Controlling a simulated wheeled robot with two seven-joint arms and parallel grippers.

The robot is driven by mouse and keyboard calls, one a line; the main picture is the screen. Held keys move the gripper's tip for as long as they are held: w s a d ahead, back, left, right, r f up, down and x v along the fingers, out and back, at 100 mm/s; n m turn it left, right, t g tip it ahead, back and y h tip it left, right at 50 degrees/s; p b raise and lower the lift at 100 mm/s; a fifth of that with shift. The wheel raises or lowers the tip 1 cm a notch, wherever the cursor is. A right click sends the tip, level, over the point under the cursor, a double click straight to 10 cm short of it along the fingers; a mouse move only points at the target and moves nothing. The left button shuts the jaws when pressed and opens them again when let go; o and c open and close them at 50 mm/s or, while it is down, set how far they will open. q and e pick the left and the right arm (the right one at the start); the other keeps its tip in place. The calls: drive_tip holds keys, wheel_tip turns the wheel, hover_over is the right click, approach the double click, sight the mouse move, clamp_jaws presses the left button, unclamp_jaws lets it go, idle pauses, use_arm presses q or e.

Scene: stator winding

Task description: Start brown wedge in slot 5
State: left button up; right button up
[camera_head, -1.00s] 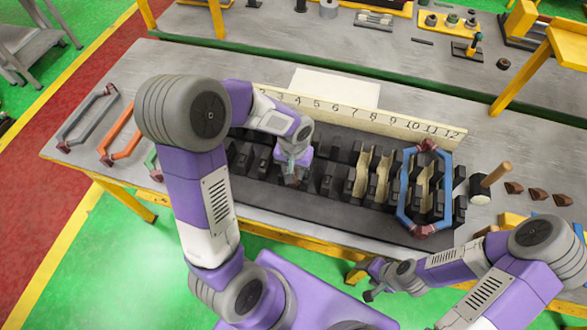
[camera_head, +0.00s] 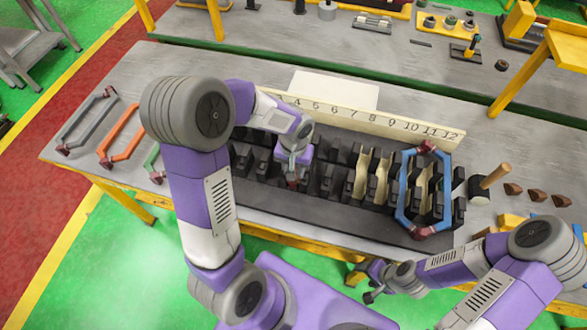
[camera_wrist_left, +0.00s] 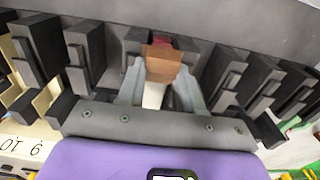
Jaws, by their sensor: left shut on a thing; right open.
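My left gripper (camera_head: 292,178) is shut on a brown wedge, low over the stator's black posts (camera_head: 325,182), left of centre in the head view. In the left wrist view the brown wedge (camera_wrist_left: 163,62) sits between the fingertips, in line with a gap between black posts. A dark red piece (camera_wrist_left: 160,42) shows just beyond it. I cannot tell whether the wedge touches the slot. The number board (camera_head: 390,122) stands behind the stator; my left arm hides its low numbers. My right gripper (camera_head: 372,285) is open and empty, in front of the table's front edge.
A blue coil (camera_head: 405,190) and tan slot liners (camera_head: 362,175) lie on the stator's right part. A mallet (camera_head: 492,178) and loose brown wedges (camera_head: 537,195) are at the right. Grey (camera_head: 85,118), orange (camera_head: 120,140) and green coils lie at the left.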

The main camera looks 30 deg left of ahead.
use_arm(q)
drive_tip(key=shift+w, duration=0.1)
drive_tip(key=o, duration=1.1)
drive_tip(key=shift+a, duration=0.1)
drive_tip(key=shift+w, duration=0.1)
drive_tip(key=shift+w+r, duration=0.1)
drive_tip(key=shift+r, duration=0.45)
drive_tip(key=r, duration=0.4)
drive_tip(key=r+p, duration=0.1)
drive_tip(key=r, duration=0.1)
drive_tip(key=shift+s+r, duration=0.25)
drive_tip(key=shift+s, duration=0.05)
drive_tip(key=shift+s, duration=0.1)
